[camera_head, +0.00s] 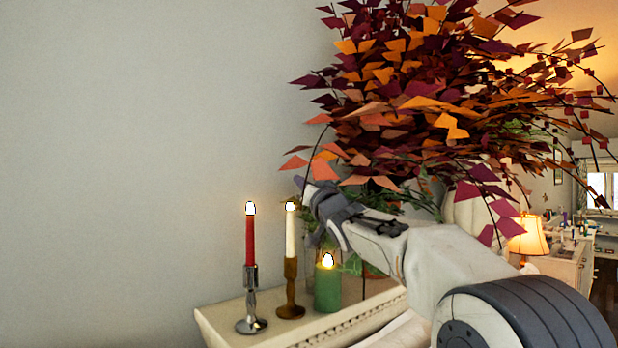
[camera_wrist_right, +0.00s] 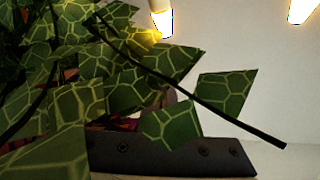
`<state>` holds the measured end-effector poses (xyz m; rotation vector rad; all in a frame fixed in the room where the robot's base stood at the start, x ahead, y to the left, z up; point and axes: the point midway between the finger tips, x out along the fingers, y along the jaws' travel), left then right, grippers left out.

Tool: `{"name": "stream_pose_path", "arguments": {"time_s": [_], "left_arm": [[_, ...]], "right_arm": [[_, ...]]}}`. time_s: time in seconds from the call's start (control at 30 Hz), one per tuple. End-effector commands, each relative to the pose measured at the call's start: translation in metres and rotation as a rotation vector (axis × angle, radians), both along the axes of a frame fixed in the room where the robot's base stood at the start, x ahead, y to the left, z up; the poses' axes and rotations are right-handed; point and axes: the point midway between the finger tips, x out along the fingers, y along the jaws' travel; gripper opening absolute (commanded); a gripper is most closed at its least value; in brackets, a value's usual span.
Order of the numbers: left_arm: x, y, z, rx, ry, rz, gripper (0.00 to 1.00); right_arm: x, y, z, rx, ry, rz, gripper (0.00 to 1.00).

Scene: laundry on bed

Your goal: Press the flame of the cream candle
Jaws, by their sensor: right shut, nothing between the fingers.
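The cream candle (camera_head: 290,234) stands upright and lit in a brass holder (camera_head: 290,290) on the pale mantel. Its flame (camera_head: 290,206) shows as a bright white spot at the top. My right gripper (camera_head: 301,186) reaches in from the right, its tip slightly above and right of that flame in the picture. It is shut and empty; I cannot tell whether it touches the flame. In the right wrist view, a dark finger (camera_wrist_right: 215,158) lies behind green leaves, and two bright flames show at the top edge; which candles they belong to is unclear. My left gripper is out of view.
A red candle (camera_head: 250,240) in a silver holder stands left of the cream one, and a green candle (camera_head: 327,288) stands right, both lit. Autumn foliage (camera_head: 420,100) hangs over my right arm, and green leaves (camera_wrist_right: 170,122) crowd the wrist view. A lamp (camera_head: 529,235) glows behind.

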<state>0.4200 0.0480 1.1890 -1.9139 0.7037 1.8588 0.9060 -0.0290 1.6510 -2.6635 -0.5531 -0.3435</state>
Motion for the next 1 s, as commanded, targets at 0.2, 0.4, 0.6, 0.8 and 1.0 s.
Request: {"name": "stream_pose_path", "arguments": {"time_s": [0.2,0.4,0.6,0.8,1.0], "left_arm": [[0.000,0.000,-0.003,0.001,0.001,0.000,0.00],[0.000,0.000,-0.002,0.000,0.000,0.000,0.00],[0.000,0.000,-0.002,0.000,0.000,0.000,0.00],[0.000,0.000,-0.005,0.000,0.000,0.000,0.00],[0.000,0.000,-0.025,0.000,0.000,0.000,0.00]], "right_arm": [[-0.002,0.010,-0.026,0.000,0.003,0.003,0.00],[-0.004,0.014,-0.036,0.000,0.001,0.002,0.00],[-0.004,0.014,-0.037,-0.001,0.000,0.001,0.00],[-0.004,0.014,-0.040,0.000,0.000,0.000,0.00],[-0.005,0.016,-0.056,0.001,0.000,0.001,0.00]]}}
